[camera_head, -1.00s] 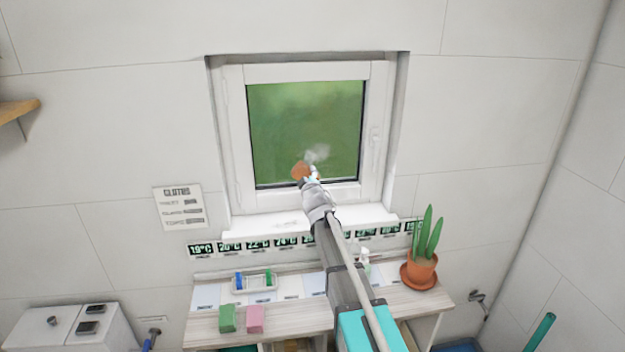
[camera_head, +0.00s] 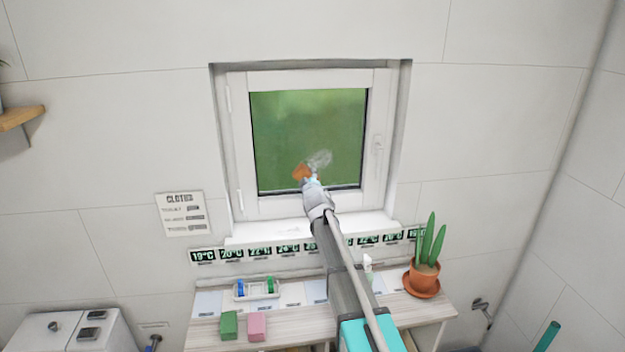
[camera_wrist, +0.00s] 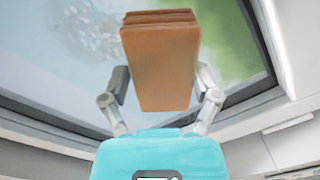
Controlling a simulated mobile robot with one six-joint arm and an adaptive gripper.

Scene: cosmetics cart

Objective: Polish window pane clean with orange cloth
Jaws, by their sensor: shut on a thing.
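The window pane (camera_head: 308,125) is in a white frame on the wall; green shows through it. A pale, cloudy smudge (camera_head: 320,159) lies on its lower middle, and it shows as whitish speckles (camera_wrist: 92,30) at the upper left of the wrist view. My gripper (camera_head: 308,180) is at the lower part of the pane. It is shut on the folded orange cloth (camera_wrist: 162,68), one finger at each side. The cloth also shows in the head view (camera_head: 301,172), just left of the smudge. Whether it touches the glass I cannot tell.
Below the window are a white sill (camera_head: 270,231) and a wooden shelf (camera_head: 300,325). On the shelf stand a potted cactus (camera_head: 425,263), a green sponge (camera_head: 229,325), a pink sponge (camera_head: 257,327) and a small white tray (camera_head: 257,296). A window handle (camera_head: 378,146) is at right.

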